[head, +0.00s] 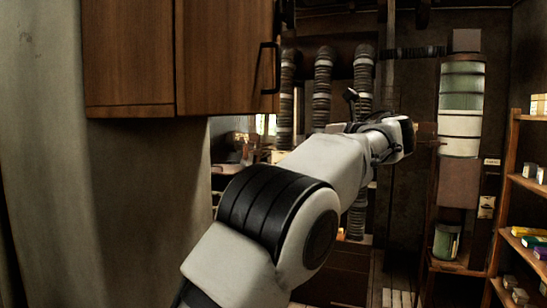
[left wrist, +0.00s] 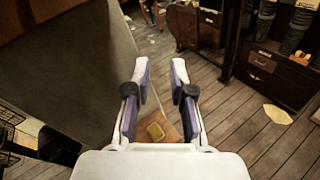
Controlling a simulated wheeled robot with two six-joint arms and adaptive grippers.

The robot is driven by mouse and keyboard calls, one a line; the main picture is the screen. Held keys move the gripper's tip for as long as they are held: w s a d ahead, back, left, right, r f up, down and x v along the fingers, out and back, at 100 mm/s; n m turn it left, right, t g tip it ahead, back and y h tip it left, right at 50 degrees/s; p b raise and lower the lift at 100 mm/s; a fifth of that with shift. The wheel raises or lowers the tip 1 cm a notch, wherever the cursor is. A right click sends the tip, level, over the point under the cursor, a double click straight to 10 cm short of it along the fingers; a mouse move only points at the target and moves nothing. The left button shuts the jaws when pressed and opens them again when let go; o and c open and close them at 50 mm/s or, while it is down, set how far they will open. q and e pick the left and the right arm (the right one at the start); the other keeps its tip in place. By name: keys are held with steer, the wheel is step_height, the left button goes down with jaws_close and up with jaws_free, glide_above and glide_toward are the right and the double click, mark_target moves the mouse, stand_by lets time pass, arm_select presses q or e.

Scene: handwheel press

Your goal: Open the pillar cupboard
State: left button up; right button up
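The pillar cupboard (head: 225,55) is a brown wooden box high at the upper left of the head view. Its front looks shut, with a seam between two panels. A black bar handle (head: 266,68) sits near the right edge. My left arm reaches up across the middle of the head view, its wrist right of and lower than the handle, apart from it. In the left wrist view my left gripper (left wrist: 160,74) has its two fingers apart with nothing between them. In the head view its fingers are mostly hidden by the arm. My right gripper is not in view.
The grey pillar (head: 140,200) stands below the cupboard. Ribbed pipes (head: 322,90) and a banded cylinder (head: 461,110) stand behind, and a shelf (head: 510,180) with small items is at the right. The wooden floor (left wrist: 235,125) shows below the gripper, with scattered scraps.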

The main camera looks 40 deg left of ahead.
mark_target(277, 64)
arm_select(q)
steer(key=s+d+r+n+t+y, duration=0.1)
steer(key=s+d+r, duration=0.1)
steer(key=s+r, duration=0.55)
steer(key=s+d+r+n, duration=0.2)
steer(key=s+r, duration=0.2)
steer(key=r, duration=0.6)
steer(key=x, duration=0.4)
steer(key=w+p+x, duration=0.1)
steer(key=x, duration=0.3)
steer(key=shift+w+d+f, duration=0.1)
steer(key=shift+w+d, duration=0.05)
steer(key=shift+a+f, duration=0.1)
steer(key=shift+a, duration=0.2)
steer(key=shift+w+a+f, duration=0.25)
steer(key=shift+w+a, duration=0.05)
steer(key=shift+w, duration=0.2)
steer(key=shift+d, duration=0.1)
steer(key=c, duration=0.4)
steer(key=shift+s+d+r, duration=0.1)
steer(key=shift+d+r, duration=0.05)
jaws_close()
